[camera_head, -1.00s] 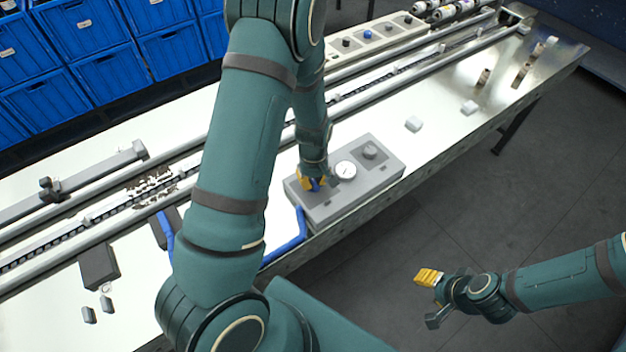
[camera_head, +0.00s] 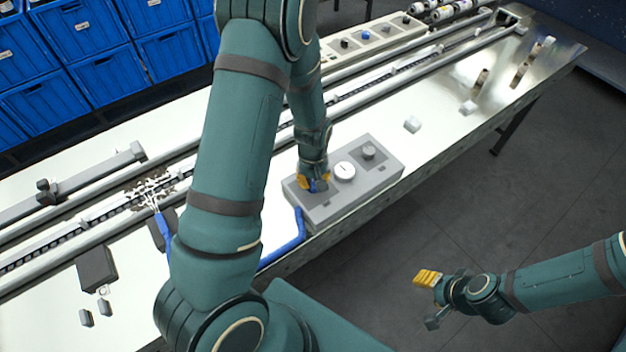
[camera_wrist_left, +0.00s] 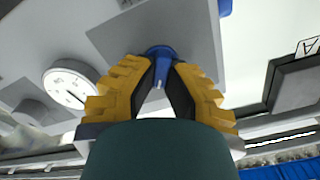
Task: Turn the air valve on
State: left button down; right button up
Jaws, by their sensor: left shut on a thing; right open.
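The air valve is a blue handle (camera_wrist_left: 160,62) on a grey box (camera_head: 375,185) that lies on the white table. My left gripper (camera_head: 314,185) reaches down to the box's left end and is shut on the blue handle. In the left wrist view its yellow fingers (camera_wrist_left: 158,85) stand on either side of the handle. A round white gauge (camera_head: 345,171) is right beside the gripper on the box. My right gripper (camera_head: 430,300) is open and empty over the dark floor, away from the table.
A blue hose (camera_head: 290,245) runs from the box's left side. Long rails (camera_head: 370,92) cross the table behind it. Blue crates (camera_head: 85,50) stand at the back left.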

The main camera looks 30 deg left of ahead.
aim_at(313, 182)
pick_arm(q)
jog(key=c, duration=1)
grip_release()
jog(key=shift+r, duration=0.1)
notch_tip(313, 182, up, 12)
